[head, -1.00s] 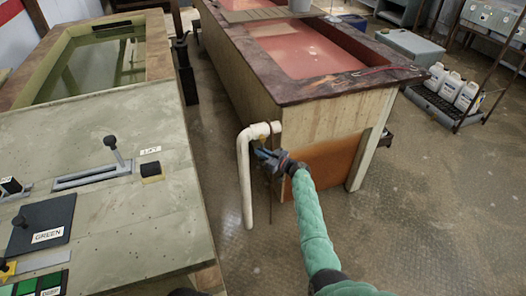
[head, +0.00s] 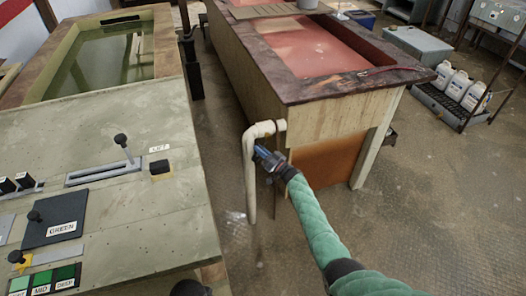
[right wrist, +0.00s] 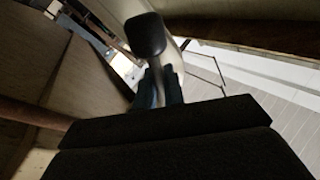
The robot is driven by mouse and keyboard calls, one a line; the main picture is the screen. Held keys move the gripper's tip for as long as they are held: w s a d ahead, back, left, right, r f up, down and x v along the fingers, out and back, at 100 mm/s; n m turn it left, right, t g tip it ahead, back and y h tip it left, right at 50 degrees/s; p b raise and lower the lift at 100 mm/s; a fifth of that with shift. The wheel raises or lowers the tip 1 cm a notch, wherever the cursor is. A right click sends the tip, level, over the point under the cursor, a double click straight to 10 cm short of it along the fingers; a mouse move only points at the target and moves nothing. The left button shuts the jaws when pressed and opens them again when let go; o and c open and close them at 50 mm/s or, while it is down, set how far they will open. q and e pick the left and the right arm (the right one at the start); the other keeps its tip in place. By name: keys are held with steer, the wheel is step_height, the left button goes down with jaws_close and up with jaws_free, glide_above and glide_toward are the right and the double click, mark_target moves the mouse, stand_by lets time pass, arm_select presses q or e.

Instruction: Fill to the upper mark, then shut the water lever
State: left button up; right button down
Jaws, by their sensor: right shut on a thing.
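The white water pipe (head: 249,165) comes out of the near end of a wooden tank and bends down. My right gripper (head: 262,155) is at its upper bend and hides most of the water lever there. In the right wrist view the gripper's blue fingers (right wrist: 159,88) are shut on the lever, whose dark knob (right wrist: 149,37) sticks out past them. The tank (head: 283,88) holds reddish liquid. I cannot make out an upper mark. A pale, see-through patch (head: 236,217) shows beside the pipe's lower end. My left gripper is not seen.
A control bench (head: 120,215) with levers and labelled buttons fills the left side. Behind it is a tank of greenish water (head: 95,65). White jugs (head: 458,86) stand in a dark tray at the right. The floor (head: 430,190) at the right is clear.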

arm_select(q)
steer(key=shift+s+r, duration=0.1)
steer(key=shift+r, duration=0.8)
arm_select(e)
steer(key=shift+a+r+m+t, duration=0.4)
steer(key=shift+m+t, duration=0.1)
steer(key=shift+m, duration=0.5)
steer(key=c, duration=1.6)
jaws_free()
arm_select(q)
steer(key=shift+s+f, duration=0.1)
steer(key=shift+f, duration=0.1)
arm_select(e)
steer(key=shift+s+f, duration=0.1)
